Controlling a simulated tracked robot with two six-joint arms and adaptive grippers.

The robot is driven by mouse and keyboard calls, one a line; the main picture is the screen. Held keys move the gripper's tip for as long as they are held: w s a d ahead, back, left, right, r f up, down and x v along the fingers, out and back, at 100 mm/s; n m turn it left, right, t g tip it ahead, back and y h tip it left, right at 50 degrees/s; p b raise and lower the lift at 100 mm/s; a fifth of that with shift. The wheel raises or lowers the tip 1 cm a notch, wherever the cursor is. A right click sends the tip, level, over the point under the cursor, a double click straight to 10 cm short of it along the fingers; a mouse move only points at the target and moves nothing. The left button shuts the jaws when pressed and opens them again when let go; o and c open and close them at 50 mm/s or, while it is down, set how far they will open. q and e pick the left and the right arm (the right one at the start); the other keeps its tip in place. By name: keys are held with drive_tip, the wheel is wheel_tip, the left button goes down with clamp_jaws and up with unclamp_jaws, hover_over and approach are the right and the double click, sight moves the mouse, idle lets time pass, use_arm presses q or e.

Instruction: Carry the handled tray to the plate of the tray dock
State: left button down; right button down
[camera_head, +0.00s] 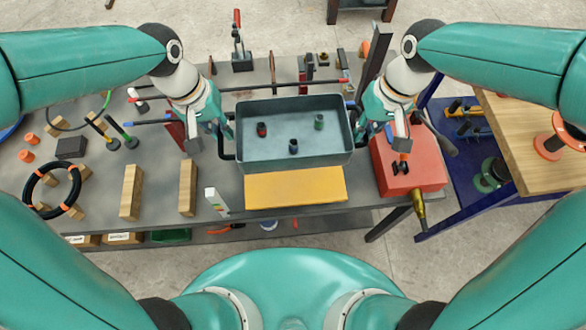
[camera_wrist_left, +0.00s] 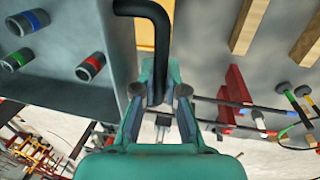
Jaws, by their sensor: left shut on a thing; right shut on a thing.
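The handled tray (camera_head: 240,150) is a grey-blue open box with black side handles, in the middle of the head view. Three dark cylinders with red, green and blue bands stand in it. My left gripper (camera_head: 224,136) is shut on its left handle, and my right gripper (camera_head: 361,132) is shut on its right handle. In the left wrist view the fingers (camera_wrist_left: 158,98) close around the black bent handle (camera_wrist_left: 158,35). The yellow plate (camera_head: 295,190) lies just in front of the tray, whose front wall hides its far edge. I cannot tell the tray's height.
A red box (camera_head: 412,172) stands close right of the tray and plate. Wooden blocks (camera_head: 131,192) and a small white-and-green block (camera_head: 216,200) lie to the left. Rebar rods (camera_head: 285,87) and upright tools stand behind. A black ring (camera_head: 52,190) lies far left.

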use_arm(q)
drive_tip(key=shift+f, duration=0.1)
use_arm(e)
drive_tip(key=shift+d, duration=0.25)
